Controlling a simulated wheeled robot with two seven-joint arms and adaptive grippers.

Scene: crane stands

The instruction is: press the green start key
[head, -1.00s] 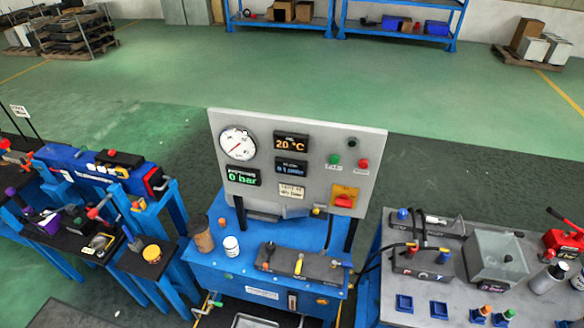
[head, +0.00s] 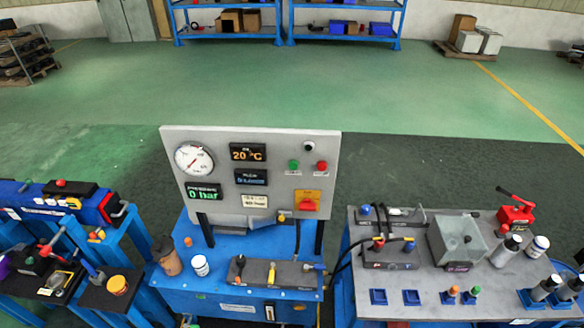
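The green start key (head: 294,165) is a small round button on the right part of the upright grey control panel (head: 225,215). A red button (head: 322,166) sits just right of it, and a black knob (head: 309,147) is above. Below them is a red switch on a yellow plate (head: 307,201). Nothing covers the green key. Neither of my grippers shows in the head view.
The panel stands on a blue bench (head: 210,290) with a brown cup (head: 167,257), a white jar (head: 200,265) and a valve block (head: 276,273). A blue stand (head: 140,235) is left.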

